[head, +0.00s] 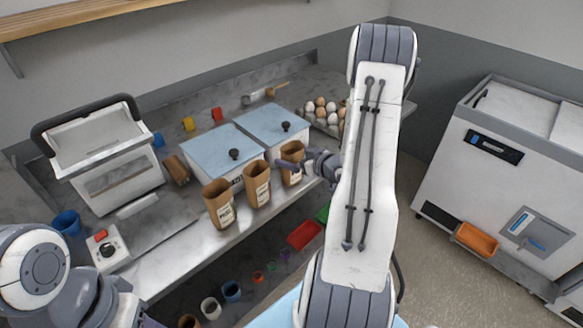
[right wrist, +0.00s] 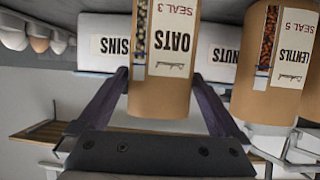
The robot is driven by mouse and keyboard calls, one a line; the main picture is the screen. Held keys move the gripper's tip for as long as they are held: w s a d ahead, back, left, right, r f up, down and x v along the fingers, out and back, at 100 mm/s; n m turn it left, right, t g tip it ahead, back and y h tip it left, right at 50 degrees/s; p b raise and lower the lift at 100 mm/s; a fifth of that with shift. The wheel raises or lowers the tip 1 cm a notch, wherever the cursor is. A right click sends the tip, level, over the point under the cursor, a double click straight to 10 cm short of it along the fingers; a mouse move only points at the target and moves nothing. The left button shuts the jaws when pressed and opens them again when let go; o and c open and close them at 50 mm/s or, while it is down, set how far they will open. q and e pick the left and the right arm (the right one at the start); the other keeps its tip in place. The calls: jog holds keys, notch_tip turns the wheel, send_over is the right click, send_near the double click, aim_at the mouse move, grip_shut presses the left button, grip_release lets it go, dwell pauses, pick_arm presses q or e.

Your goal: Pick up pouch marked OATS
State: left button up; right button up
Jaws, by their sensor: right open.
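The brown kraft pouch marked OATS (right wrist: 163,98) stands between the fingers of my right gripper (right wrist: 159,76) in the right wrist view, where its label reads upside down. The label also says SEAL 3. The fingers are open, one on each side of the pouch; I cannot tell whether either touches it. In the head view this pouch (head: 291,152) is the rightmost of three on the counter, with my right gripper (head: 308,163) at its right side. My left gripper is out of view.
A LENTILS pouch (right wrist: 280,70) stands beside the OATS pouch, and a third pouch (head: 218,204) is further left. Lidded bins (head: 272,122) are close behind. Eggs (head: 322,111) sit at the back right. The counter's front edge is near the pouches.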

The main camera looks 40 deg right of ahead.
jog(key=shift+w+f, duration=0.15)
jog(key=shift+w, duration=0.1)
grip_shut()
